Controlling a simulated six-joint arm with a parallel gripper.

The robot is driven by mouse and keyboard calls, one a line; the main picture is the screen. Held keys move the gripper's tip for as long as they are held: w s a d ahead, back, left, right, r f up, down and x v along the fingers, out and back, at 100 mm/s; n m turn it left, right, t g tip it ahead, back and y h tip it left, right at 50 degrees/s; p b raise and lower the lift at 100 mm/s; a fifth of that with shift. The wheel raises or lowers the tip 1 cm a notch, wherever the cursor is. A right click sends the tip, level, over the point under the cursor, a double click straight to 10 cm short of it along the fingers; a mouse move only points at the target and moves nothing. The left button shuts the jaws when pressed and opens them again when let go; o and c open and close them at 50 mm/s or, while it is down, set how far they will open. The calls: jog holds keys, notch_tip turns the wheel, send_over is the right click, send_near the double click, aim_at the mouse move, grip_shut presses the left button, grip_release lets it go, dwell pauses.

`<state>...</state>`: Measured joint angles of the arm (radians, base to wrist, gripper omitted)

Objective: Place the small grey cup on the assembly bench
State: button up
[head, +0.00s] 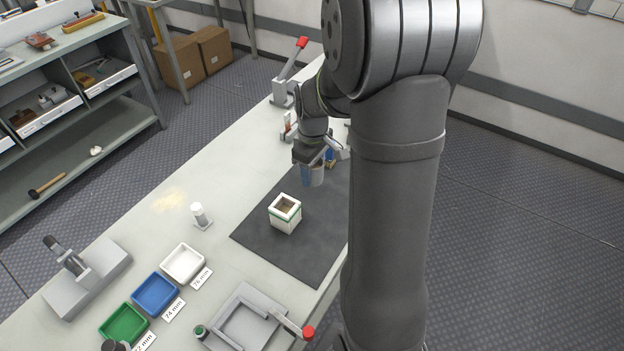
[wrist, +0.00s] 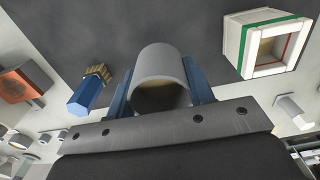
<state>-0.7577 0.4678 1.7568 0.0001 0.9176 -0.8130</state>
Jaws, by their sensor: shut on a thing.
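My gripper (head: 313,174) is shut on the small grey cup (wrist: 158,66), with one blue finger on each side of it in the wrist view. The cup's open mouth faces the wrist camera. In the head view the cup (head: 319,176) is partly hidden by the gripper and shows over the far part of the dark mat (head: 318,240). The mat lies on the pale assembly bench (head: 150,218). I cannot tell whether the cup's base touches the mat.
A white square box with a green band (head: 285,213) stands on the mat, nearer than the cup. A blue-handled brush (wrist: 90,90) is beside the cup. A white cylinder (head: 200,215), green, blue and white trays (head: 183,263) and a grey fixture (head: 247,318) occupy the near bench. The mat's near part is clear.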

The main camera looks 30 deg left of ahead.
aim_at(312, 180)
jog(key=shift+a+f, duration=0.15)
jog(key=shift+f, duration=1.9)
jog(key=shift+f, duration=0.15)
jog(key=o, duration=1.1)
jog(key=shift+c, duration=0.2)
notch_tip(312, 180, up, 12)
jog(key=shift+r, duration=0.2)
jog(key=shift+f, duration=0.1)
